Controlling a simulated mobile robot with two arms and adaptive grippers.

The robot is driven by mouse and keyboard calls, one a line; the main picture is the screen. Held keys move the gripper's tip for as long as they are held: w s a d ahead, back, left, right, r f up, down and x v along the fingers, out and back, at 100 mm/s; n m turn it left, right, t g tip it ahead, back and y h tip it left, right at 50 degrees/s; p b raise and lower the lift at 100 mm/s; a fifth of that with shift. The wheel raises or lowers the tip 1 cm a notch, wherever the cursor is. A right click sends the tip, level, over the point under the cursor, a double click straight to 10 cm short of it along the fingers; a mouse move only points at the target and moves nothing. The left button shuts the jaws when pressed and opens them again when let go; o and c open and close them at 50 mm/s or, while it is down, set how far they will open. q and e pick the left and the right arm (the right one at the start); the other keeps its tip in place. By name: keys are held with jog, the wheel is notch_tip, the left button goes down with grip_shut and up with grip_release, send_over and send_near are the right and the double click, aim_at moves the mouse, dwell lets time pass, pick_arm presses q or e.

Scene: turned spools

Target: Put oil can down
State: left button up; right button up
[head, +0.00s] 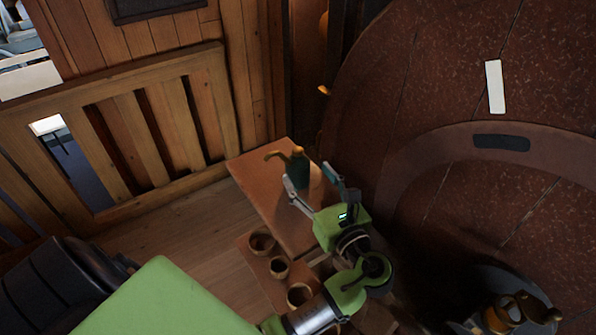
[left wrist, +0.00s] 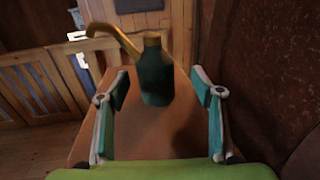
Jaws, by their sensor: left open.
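The oil can (head: 301,170) is dark green with a brass top and a long curved spout pointing left. It stands upright on the wooden table (head: 258,185), towards its far end. My left gripper (head: 308,179) is open, with its fingers reaching towards the can. In the left wrist view the oil can (left wrist: 155,76) is between and beyond the two spread fingers of the left gripper (left wrist: 160,85), with a gap on each side. The can's base appears to rest on the tabletop (left wrist: 150,130). My right gripper is not in view.
Several round wooden pieces (head: 279,267) sit on a lower board in front of the table. A large reddish-brown curved wall (head: 440,90) rises close on the right. A slatted wooden railing (head: 130,130) stands at left. The tabletop left of the can is clear.

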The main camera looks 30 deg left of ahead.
aim_at(303, 173)
pick_arm(q)
jog(key=b+x, duration=0.1)
jog(key=x, duration=0.1)
jog(key=b+x, duration=0.1)
jog(key=x, duration=0.1)
jog(key=shift+s+a, duration=0.2)
jog(key=shift+a, duration=0.35)
jog(key=shift+w+a, duration=0.1)
jog(key=shift+w, duration=0.05)
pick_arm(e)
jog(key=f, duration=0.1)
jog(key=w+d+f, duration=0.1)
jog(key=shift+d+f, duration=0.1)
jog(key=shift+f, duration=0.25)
pick_arm(q)
jog(key=shift+r, duration=0.1)
jog(key=c, duration=1.4)
jog(key=shift+c, duration=0.6)
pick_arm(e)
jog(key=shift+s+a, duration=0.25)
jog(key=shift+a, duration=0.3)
